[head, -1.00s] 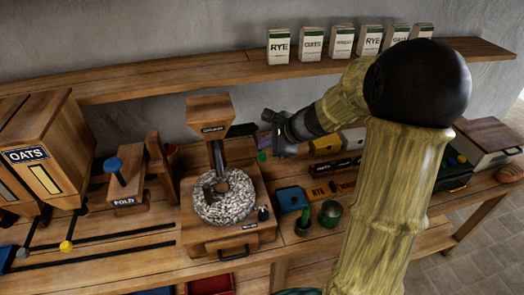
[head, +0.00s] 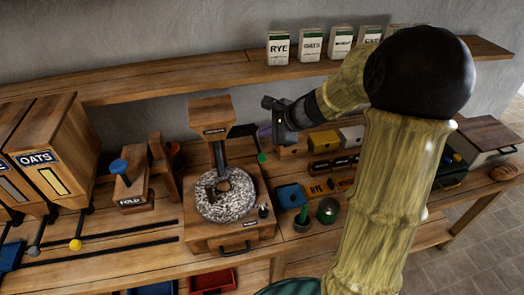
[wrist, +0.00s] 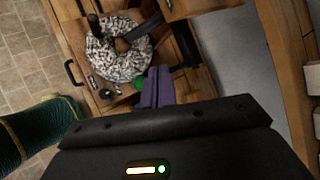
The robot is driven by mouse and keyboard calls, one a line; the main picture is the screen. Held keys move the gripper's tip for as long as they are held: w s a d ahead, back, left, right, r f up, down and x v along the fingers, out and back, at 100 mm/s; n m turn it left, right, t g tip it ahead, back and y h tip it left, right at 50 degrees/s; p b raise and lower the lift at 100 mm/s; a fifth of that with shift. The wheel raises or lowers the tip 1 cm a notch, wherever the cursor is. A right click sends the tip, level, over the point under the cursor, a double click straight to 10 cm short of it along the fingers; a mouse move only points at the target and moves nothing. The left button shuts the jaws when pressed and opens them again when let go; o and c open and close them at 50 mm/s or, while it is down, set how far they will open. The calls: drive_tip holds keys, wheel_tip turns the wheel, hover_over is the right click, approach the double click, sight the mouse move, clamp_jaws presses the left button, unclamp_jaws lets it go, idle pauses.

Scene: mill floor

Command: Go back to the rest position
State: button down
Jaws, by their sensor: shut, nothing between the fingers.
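My gripper (head: 266,131) hangs in the air to the right of the grain mill, below the shelf. Its body is dark and its arm is bent at the elbow. In the wrist view its two purple fingers (wrist: 155,88) lie side by side, shut, with nothing seen between them. The mill's round speckled stone (head: 226,195) also shows in the wrist view (wrist: 118,48), beyond the fingers. A green knob (head: 262,158) of the mill is close to the fingers in the picture.
The wall shelf (head: 180,78) with several labelled packets (head: 311,46) is above and behind my gripper. The workbench holds a FOLD press (head: 130,190), OATS bins (head: 50,150), a blue box (head: 290,196), small coloured boxes (head: 323,140) and a lidded wooden box (head: 487,135).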

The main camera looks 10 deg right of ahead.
drive_tip(key=shift+f, duration=0.1)
idle(0.6)
drive_tip(key=s+f+n+g+h+b, duration=0.2)
drive_tip(key=s+f+n, duration=0.3)
drive_tip(key=s+n, duration=0.4)
drive_tip(key=s+f+n+g+h+b, duration=0.2)
drive_tip(key=s+f+n+h, duration=0.2)
drive_tip(key=s+n, duration=0.5)
drive_tip(key=shift+s+a+f+n, duration=0.3)
drive_tip(key=shift+s+a+f, duration=0.1)
drive_tip(key=shift+s+f, duration=0.6)
